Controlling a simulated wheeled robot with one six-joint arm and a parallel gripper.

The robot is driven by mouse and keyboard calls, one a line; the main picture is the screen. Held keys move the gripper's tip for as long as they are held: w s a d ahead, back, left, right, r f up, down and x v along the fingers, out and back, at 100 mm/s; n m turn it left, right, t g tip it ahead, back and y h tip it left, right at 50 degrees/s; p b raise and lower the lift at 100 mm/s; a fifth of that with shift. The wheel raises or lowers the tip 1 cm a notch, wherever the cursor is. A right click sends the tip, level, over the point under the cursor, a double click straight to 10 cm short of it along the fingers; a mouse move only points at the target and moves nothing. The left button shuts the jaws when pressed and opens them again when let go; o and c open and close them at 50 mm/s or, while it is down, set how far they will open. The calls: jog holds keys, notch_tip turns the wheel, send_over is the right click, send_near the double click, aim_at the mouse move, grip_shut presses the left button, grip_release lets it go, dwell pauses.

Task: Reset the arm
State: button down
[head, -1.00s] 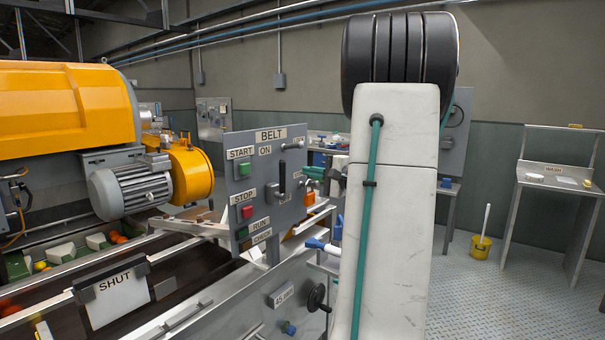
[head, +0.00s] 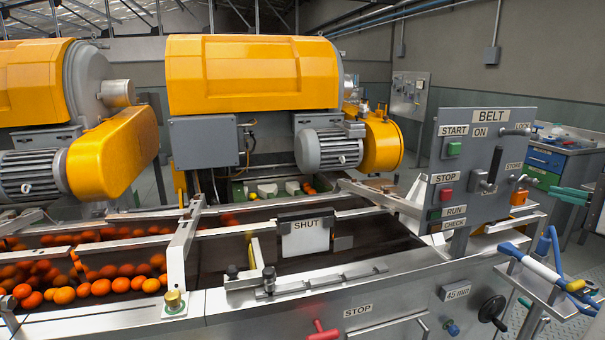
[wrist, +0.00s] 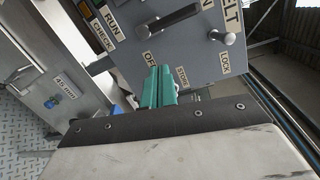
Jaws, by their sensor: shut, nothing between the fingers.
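My gripper (head: 562,193) shows at the right edge of the head view as teal fingers, just right of the grey BELT control panel (head: 494,150). In the wrist view my gripper (wrist: 160,82) has its two teal fingers together, shut and empty. The panel fills the upper part of that view, tilted, with its dark lever handle (wrist: 166,22) and a metal knob (wrist: 228,39) by the LOCK label beyond the fingertips. The fingers look apart from the panel, though the gap is hard to judge. Most of my arm is outside the head view.
A rack with blue and yellow-handled tools (head: 550,270) stands at lower right, near a black handwheel (head: 492,310). The conveyor carries oranges (head: 100,287) at left and a SHUT sign (head: 305,236) mid-line. Yellow extractor housings (head: 252,75) stand behind. A workbench (head: 556,160) is at back right.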

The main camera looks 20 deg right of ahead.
jog(key=a+f+n+g+y, duration=0.2)
jog(key=a+f+n+g, duration=0.3)
jog(key=a, duration=0.8)
jog(key=a+f+n+g+y, duration=0.25)
jog(key=a+g, duration=0.45)
jog(key=a, duration=0.6)
jog(key=s+a+n+g+h, duration=0.1)
jog(key=s+a+n+h, duration=0.1)
jog(key=a, duration=0.4)
jog(key=s+a+n+g+h, duration=0.1)
jog(key=s+a+n+h, duration=0.1)
jog(key=s+a+n, duration=0.2)
jog(key=s+a+n+g+h, duration=0.1)
jog(key=s+a+n+h, duration=0.1)
jog(key=a+n, duration=0.4)
jog(key=shift+s+a+r, duration=0.45)
jog(key=shift+s+a, duration=0.05)
jog(key=shift+a, duration=0.35)
